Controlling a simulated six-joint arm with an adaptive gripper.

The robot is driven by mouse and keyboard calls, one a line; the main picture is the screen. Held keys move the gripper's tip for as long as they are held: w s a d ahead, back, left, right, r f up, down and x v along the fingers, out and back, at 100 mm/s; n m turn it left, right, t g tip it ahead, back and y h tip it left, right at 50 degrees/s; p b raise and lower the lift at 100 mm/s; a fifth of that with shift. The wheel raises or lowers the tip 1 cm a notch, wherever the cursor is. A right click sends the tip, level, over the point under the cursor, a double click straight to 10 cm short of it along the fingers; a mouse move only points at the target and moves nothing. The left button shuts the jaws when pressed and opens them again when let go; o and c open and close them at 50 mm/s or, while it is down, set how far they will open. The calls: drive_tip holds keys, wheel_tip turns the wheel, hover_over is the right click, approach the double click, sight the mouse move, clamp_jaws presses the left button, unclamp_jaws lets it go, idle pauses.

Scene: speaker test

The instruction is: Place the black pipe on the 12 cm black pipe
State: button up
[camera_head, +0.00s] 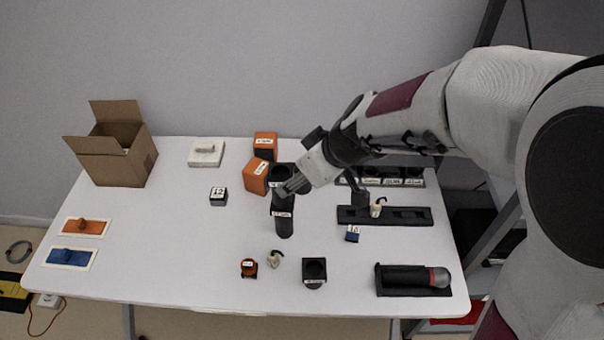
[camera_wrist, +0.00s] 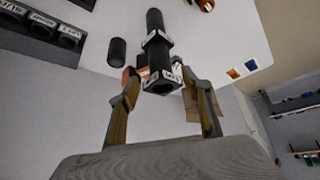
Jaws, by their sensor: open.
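A tall black column of pipe (camera_head: 284,226) stands upright near the table's middle. It has a square labelled collar partway up and a square, open upper end (camera_head: 282,171). I cannot tell where one pipe ends and another begins, or read which label is 12 cm. The gripper is open.
Orange boxes (camera_head: 255,177) stand close behind and left of the column. A black holder (camera_head: 314,272) is in front, a black rack (camera_head: 410,216) to the right, and a tray with a dark cylinder (camera_head: 405,277) at front right.

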drive_tip(key=shift+v, duration=0.8)
idle(0.4)
drive_tip(key=s+d+r+m+h, duration=0.2)
drive_tip(key=s+d+r+m, duration=0.2)
drive_tip(key=s+d, duration=0.5)
drive_tip(key=s+d+r+m+t+h, duration=0.1)
drive_tip(key=s+d+r+m+h, duration=0.2)
drive_tip(key=s+d+m, duration=0.3)
drive_tip(key=s+d+r, duration=0.1)
drive_tip(key=s+d, duration=0.3)
drive_tip(key=s, duration=0.2)
drive_tip(key=shift+s+d+r, duration=0.15)
drive_tip(key=shift+s+r, duration=0.1)
